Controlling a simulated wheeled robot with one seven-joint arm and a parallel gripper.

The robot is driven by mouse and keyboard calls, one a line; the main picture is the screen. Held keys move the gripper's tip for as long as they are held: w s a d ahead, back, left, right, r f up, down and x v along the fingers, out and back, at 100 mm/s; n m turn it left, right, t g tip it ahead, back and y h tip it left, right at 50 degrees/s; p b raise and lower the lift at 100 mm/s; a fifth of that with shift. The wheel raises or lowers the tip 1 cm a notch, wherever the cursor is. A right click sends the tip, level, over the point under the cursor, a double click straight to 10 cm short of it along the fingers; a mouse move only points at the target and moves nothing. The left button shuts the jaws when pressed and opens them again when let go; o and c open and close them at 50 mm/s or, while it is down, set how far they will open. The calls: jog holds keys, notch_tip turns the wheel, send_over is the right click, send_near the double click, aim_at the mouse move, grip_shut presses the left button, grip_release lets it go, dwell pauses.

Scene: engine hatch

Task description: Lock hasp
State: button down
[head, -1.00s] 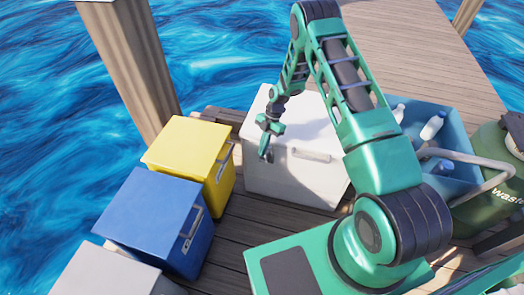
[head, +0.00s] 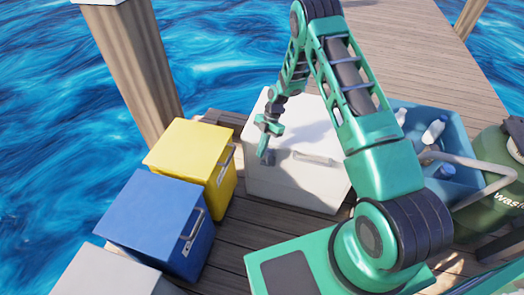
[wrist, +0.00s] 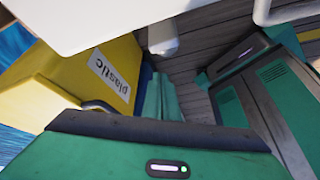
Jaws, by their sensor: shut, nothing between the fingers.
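A white box (head: 310,182) stands on the dock in the head view, with a pale handle-like bar (head: 313,158) on its front. My gripper (head: 266,157) points down at the box's front left, close to its upper edge; I cannot tell whether it touches. The wrist view shows the green fingers (wrist: 160,98) together and empty. The white box's edge (wrist: 90,18) fills the top of that view. A small light grey piece (wrist: 163,37) sticks out below this edge, beyond the fingertips; it may be the hasp, but its position is unclear.
A yellow bin (head: 188,150), labelled "plastic" in the wrist view (wrist: 112,75), and a blue bin (head: 150,215) stand to the left. A blue crate with bottles (head: 455,175) and a green waste bin (head: 500,190) stand to the right. Water lies beyond the dock's left edge.

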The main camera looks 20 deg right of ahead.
jog(key=w+v, duration=0.1)
jog(key=v, duration=0.8)
jog(key=shift+w, duration=0.45)
jog(key=shift+f, duration=0.1)
